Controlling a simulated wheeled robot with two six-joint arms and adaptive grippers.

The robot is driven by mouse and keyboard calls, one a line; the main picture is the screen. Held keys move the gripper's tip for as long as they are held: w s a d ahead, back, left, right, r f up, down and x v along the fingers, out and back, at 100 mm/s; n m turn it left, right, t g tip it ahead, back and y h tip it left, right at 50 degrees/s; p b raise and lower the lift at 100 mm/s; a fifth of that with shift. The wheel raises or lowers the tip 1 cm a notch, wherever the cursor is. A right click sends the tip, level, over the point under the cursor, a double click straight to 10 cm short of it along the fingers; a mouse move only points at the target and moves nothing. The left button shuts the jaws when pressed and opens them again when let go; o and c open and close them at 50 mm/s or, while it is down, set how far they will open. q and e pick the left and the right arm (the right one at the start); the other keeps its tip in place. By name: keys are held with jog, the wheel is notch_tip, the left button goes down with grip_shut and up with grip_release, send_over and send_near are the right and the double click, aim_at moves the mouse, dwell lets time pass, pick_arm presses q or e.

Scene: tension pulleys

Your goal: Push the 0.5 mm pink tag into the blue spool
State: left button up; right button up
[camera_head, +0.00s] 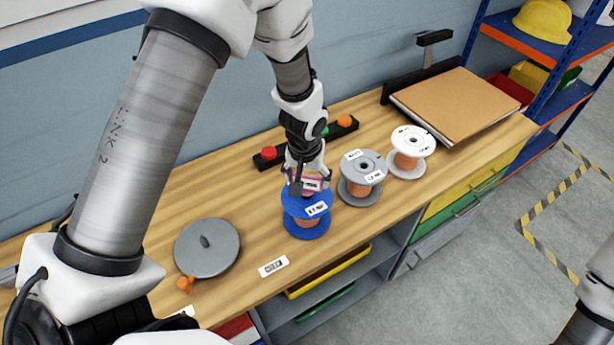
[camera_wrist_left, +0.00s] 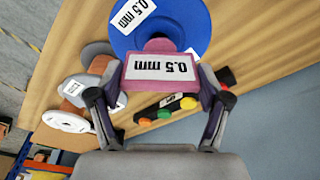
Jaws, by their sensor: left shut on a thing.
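The blue spool (camera_head: 306,222) stands upright on the wooden bench, with copper wire between its flanges and a white label on its top flange. My left gripper (camera_head: 309,184) is right over the spool's top, pointing down. It is shut on the pink tag (camera_wrist_left: 152,84), which reads "0.5 mm" in the left wrist view. The tag's rounded end (camera_wrist_left: 160,45) lies over the blue top flange (camera_wrist_left: 196,35). The spool's centre hole is hidden, and I cannot tell whether the tag's end is inside it. My right gripper is not in view.
A grey spool (camera_head: 358,190) and a white spool (camera_head: 424,145) stand to the right of the blue one. A grey disc with a knob (camera_head: 222,240) lies to the left. A black button bar (camera_head: 345,128) is behind. A label strip (camera_head: 273,266) lies near the front edge.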

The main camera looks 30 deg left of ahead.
pick_arm(q)
jog(key=shift+f+b, duration=0.95)
jog(key=shift+f, duration=0.15)
jog(key=shift+s+f, duration=0.1)
jog(key=shift+f, duration=0.05)
dwell(0.8)
jog(key=o, duration=0.9)
jog(key=shift+o, duration=0.2)
notch_tip(320, 180, up, 12)
jog(key=s, duration=0.1)
jog(key=shift+s+d, duration=0.25)
jog(key=shift+f, duration=0.1)
